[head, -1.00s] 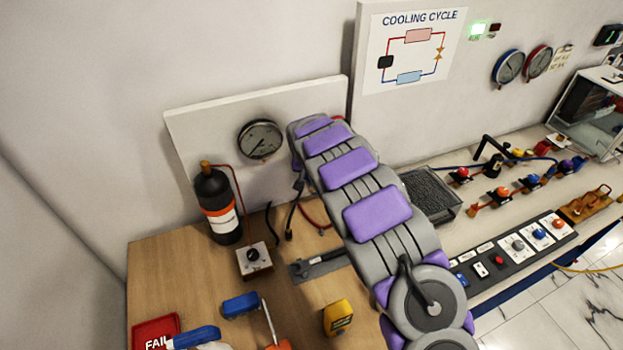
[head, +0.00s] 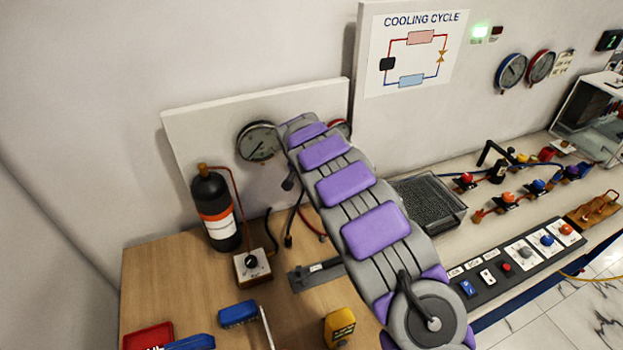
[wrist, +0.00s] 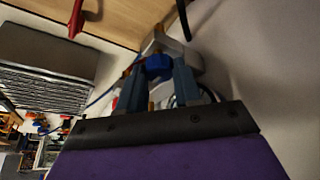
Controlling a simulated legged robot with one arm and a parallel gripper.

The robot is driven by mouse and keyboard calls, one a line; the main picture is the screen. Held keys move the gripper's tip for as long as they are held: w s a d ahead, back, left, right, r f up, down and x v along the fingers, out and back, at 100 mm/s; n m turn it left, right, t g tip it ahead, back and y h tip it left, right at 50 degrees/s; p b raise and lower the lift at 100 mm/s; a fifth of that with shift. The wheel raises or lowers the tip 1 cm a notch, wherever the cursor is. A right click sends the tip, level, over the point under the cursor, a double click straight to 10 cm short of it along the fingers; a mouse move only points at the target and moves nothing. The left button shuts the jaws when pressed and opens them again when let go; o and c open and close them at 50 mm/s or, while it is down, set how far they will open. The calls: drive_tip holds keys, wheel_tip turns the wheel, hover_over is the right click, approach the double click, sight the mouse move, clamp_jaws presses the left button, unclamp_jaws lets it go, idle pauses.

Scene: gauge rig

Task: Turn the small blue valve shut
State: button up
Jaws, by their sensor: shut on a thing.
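In the wrist view, the small blue valve (wrist: 158,66) sits between the two grey fingers of my gripper (wrist: 157,80), near the wall. The gripper is shut on its blue handle. A whitish fitting shows just behind the handle. In the head view, my arm's purple and grey links hide the gripper and this valve. The valve's exact angle cannot be told.
A wooden bench (head: 175,285) holds a black bottle (head: 216,212) and a yellow meter (head: 339,326). A gauge (head: 258,142) is on the backboard, left of my arm. A dark mesh tray (head: 428,203) and a knob panel (head: 515,262) lie to the right.

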drive_tip(key=o, duration=1)
drive_tip(key=shift+a, duration=0.15)
drive_tip(key=shift+o, duration=0.2)
drive_tip(key=shift+s+r, duration=0.15)
drive_tip(key=shift+r, duration=0.3)
drive_tip(key=p+v, duration=0.2)
drive_tip(key=v, duration=1.4)
drive_tip(key=shift+s+a, duration=0.15)
drive_tip(key=shift+s, duration=0.05)
drive_tip(key=shift+r, duration=0.1)
